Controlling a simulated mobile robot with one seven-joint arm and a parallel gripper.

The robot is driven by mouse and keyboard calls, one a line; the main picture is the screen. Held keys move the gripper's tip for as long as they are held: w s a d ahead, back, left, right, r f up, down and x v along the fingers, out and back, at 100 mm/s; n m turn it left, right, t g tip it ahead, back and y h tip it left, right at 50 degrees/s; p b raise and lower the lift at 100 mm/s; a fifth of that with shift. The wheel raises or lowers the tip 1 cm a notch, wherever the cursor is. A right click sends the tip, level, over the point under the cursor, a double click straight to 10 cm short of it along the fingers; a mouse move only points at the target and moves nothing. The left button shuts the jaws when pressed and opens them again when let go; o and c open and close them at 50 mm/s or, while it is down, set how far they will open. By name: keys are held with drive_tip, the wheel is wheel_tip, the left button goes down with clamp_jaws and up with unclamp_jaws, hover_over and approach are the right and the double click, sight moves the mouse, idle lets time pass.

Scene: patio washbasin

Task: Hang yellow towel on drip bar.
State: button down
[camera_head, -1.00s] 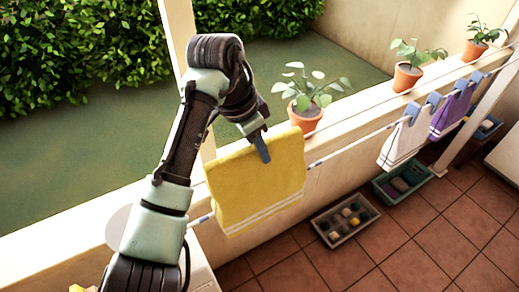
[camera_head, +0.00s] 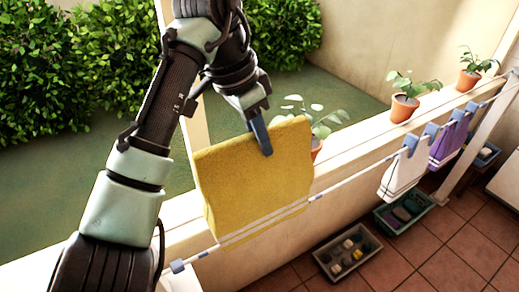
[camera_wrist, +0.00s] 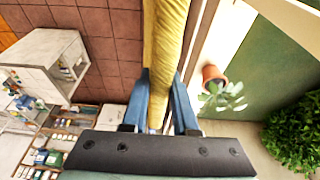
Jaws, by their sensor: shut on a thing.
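The yellow towel (camera_head: 250,178) hangs folded from my gripper (camera_head: 262,138), which is shut on its top edge, right of the middle. Its white-striped lower edge is at the drip bar (camera_head: 345,181) in the head view, with most of the towel above the bar line. I cannot tell whether the cloth touches the bar or which side of it the lower edge is on. In the wrist view, the towel (camera_wrist: 166,40) shows edge-on between the two blue fingers (camera_wrist: 164,100).
A white towel (camera_head: 402,172) and a purple towel (camera_head: 450,140) hang clipped farther right. Potted plants (camera_head: 404,107) stand on the ledge behind. Trays (camera_head: 347,252) with small items sit on the tiled floor below. A white cabinet (camera_wrist: 45,62) shows in the wrist view.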

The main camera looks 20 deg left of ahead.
drive_tip(key=shift+r, duration=0.25)
drive_tip(key=shift+d, duration=0.1)
drive_tip(key=s+d+r, duration=0.1)
drive_tip(key=s+d, duration=0.9)
drive_tip(key=d, duration=0.3)
drive_tip(key=shift+s+d, duration=0.15)
drive_tip(key=shift+s, duration=0.05)
